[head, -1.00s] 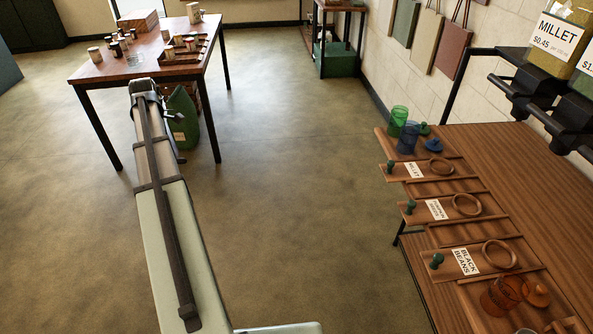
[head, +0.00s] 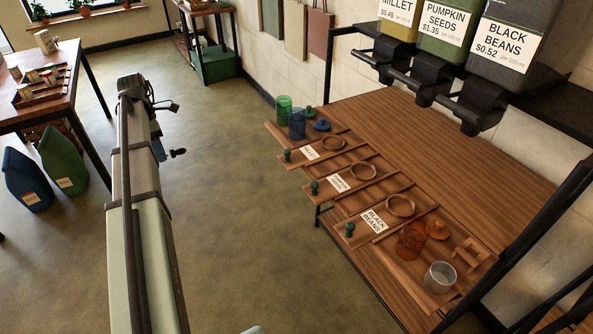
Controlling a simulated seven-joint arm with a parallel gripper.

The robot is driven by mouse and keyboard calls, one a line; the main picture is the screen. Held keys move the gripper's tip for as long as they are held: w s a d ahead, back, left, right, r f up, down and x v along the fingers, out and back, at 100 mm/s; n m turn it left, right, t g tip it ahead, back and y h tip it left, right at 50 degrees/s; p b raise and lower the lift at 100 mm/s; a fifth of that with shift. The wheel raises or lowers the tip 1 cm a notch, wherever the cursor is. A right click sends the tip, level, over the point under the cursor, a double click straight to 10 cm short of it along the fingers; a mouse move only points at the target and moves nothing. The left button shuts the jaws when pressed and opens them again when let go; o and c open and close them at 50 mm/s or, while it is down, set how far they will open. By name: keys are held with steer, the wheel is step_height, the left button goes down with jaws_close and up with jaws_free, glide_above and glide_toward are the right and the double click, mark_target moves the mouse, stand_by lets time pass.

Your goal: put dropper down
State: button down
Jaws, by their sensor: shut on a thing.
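My arm rises from the bottom left of the head view, but my gripper is not visible; the arm's links hide it or it lies out of frame. No thing held by it can be seen. I cannot make out a dropper for certain. Small green-topped pieces stand at the left ends of the wooden tray's rows, one by the millet row (head: 287,154), one by the middle row (head: 314,187) and one by the black beans row (head: 350,229). I cannot tell whether these are droppers.
Wooden bench (head: 440,150) at right holds a green jar (head: 283,108), a blue jar (head: 297,124), an orange jar (head: 408,243) and a clear jar (head: 441,277). Labelled bins with black spouts (head: 480,103) hang above. Another table (head: 62,83) stands far left. Open floor lies between.

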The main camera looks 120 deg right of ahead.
steer(key=s+a+r, duration=0.1)
steer(key=s+a, duration=0.1)
steer(key=s, duration=1.1)
step_height(320, 180, up, 3)
glide_above(321, 169)
steer(key=shift+w+d+f, duration=0.1)
steer(key=shift+d+f, duration=0.05)
steer(key=shift+f, duration=1.45)
steer(key=shift+d+f, duration=0.15)
steer(key=shift+f, duration=1.4)
steer(key=shift+w+d+f, duration=0.1)
steer(key=shift+d+f, duration=0.05)
steer(key=shift+f, duration=1.45)
steer(key=shift+f, duration=0.1)
steer(key=c, duration=1.7)
jaws_free()
steer(key=shift+c, duration=0.2)
steer(key=shift+o, duration=0.9)
